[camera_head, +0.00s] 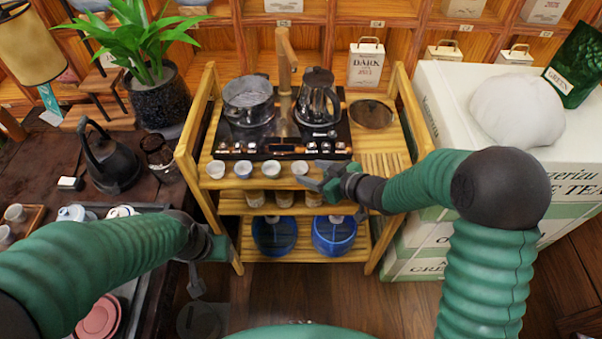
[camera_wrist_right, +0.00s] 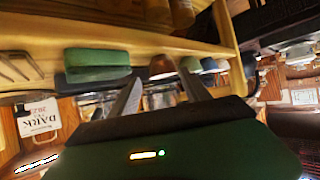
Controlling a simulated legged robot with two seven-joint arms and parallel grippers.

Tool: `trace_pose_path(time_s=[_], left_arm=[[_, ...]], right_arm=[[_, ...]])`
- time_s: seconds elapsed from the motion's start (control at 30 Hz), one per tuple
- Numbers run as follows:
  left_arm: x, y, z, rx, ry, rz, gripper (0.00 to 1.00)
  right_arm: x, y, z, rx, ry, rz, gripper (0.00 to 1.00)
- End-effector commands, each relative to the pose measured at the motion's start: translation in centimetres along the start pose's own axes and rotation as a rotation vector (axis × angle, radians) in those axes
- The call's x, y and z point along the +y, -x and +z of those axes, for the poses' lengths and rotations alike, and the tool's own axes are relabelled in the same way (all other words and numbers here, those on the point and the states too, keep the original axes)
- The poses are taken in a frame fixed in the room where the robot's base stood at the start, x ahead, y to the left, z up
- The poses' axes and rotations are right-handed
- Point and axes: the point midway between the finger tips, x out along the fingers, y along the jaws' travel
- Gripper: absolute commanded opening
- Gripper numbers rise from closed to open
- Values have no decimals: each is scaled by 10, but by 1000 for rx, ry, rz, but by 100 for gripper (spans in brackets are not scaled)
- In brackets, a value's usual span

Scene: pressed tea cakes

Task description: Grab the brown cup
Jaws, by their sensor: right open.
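A brown cup (camera_wrist_right: 162,66) shows in the right wrist view, just past and between the fingertips of my right gripper (camera_wrist_right: 160,88). That gripper is open with nothing held. In the head view my right gripper (camera_head: 325,180) is at the front edge of the cart's top, beside the right end of a row of small cups (camera_head: 243,169). Only pale insides show there, so I cannot tell which is brown; the rightmost cup (camera_head: 300,168) is closest to the gripper. My left gripper (camera_head: 200,270) hangs low, left of the cart, its jaws unclear.
The wooden cart (camera_head: 390,150) bears a stove with a pot (camera_head: 248,100) and a kettle (camera_head: 317,96) behind the cups. More cups (camera_head: 285,198) stand on the shelf below. White boxes (camera_head: 440,100) stand right.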

Motion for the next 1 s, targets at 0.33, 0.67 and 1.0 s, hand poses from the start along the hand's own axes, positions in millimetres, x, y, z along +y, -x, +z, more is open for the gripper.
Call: trace_pose_path(time_s=[0.33,0.67,1.0], left_arm=[[0,-8,2,0,0,0,48],[0,-8,2,0,0,0,48],[0,-7,2,0,0,0,48]], right_arm=[[-2,-36,-2,0,1,-1,55],[-2,-36,-1,-1,1,-1,24],[-2,-36,-1,-1,1,-1,8]])
